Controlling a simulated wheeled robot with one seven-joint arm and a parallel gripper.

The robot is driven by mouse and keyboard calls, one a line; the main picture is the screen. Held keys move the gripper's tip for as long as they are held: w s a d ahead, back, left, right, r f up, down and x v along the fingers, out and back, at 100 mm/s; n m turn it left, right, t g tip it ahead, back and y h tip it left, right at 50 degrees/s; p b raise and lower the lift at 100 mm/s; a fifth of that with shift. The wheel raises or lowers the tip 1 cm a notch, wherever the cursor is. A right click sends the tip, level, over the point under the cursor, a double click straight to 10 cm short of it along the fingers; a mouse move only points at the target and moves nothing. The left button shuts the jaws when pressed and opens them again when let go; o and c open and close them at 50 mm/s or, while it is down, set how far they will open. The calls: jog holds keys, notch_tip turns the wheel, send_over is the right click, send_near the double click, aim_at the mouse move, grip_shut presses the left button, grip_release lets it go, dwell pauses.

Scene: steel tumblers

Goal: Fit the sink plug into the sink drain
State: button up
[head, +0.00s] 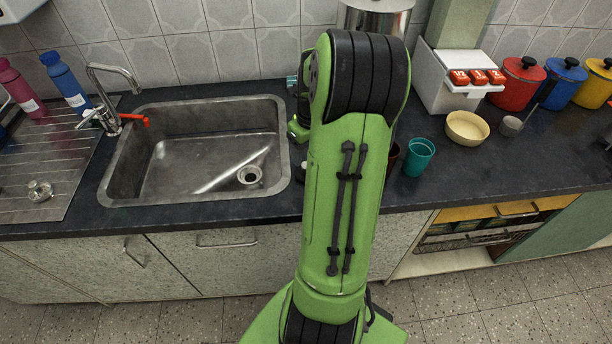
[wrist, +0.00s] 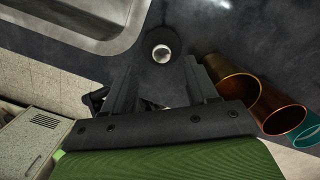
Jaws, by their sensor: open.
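The sink plug (wrist: 161,53) looks like a small dark round piece with a shiny metal knob, on the dark counter just outside the sink's edge. In the wrist view my gripper (wrist: 160,64) is open, its two dark fingers either side of the line to the plug. Nothing is held between them, and I cannot tell the height gap. The sink drain (head: 250,175) is an open round hole with a metal rim at the right of the basin floor. In the head view my arm hides the gripper.
The steel sink (head: 150,188) has a tap (head: 112,95) at its left. Copper-rimmed tumblers (wrist: 235,78) and a teal cup (head: 418,157) stand close right of my gripper. A cream bowl (head: 467,128) is farther right.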

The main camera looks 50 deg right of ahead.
aim_at(300, 171)
jog(key=f, duration=0.1)
jog(key=f+b, duration=0.1)
jog(key=f, duration=0.1)
jog(key=f+b, duration=0.1)
jog(key=f, duration=0.1)
jog(key=shift+w+d+f, duration=0.1)
jog(key=shift+w+d, duration=0.1)
jog(key=shift+w, duration=0.05)
grip_shut()
